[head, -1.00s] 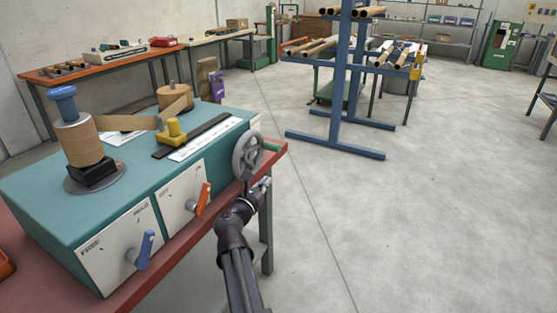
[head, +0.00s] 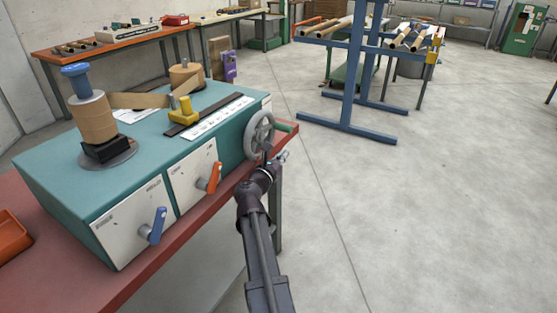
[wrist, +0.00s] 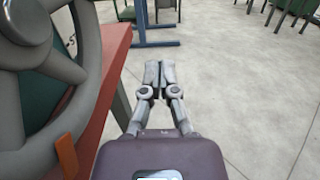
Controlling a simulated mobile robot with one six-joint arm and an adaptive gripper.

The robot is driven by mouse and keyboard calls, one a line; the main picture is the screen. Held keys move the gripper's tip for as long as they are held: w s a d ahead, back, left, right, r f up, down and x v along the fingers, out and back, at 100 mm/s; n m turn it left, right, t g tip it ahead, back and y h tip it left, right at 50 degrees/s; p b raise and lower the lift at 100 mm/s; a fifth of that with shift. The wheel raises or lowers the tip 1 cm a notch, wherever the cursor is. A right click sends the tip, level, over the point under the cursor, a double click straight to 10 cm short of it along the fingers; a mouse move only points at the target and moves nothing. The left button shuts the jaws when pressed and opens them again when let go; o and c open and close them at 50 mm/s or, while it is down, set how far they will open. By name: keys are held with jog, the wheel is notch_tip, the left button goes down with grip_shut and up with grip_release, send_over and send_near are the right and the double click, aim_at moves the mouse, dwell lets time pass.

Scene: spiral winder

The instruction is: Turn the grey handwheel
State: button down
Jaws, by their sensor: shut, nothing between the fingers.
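The grey handwheel (head: 260,134) stands upright on the right end face of the teal winder (head: 62,168). My gripper (head: 282,157) is just below and right of the wheel in the head view. In the wrist view my gripper (wrist: 159,72) has its fingertips together, empty, to the right of the rim and apart from it.
The red bench (head: 140,268) carries the winder; its edge runs close to my arm. An orange lever (head: 213,178) and a blue lever (head: 156,226) stick out from the front. A blue rack (head: 350,95) stands beyond. The floor to the right is clear.

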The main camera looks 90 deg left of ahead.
aim_at(291, 133)
jog(key=shift+w+a+r+p, duration=0.35)
jog(key=shift+a+r+p, duration=0.25)
jog(key=shift+r+p, duration=0.05)
jog(key=shift+w+a+r+p, duration=0.3)
jog(key=shift+a+r+p, duration=0.3)
jog(key=shift+r+p, duration=0.1)
jog(key=shift+w+a+r+p, duration=0.35)
jog(key=shift+a+r+p, duration=0.25)
jog(key=shift+r, duration=0.05)
jog(key=shift+w+a+r+p, duration=0.1)
jog(key=shift+a+r+p, duration=0.05)
jog(key=shift+r+p, duration=0.8)
jog(key=shift+f, duration=0.2)
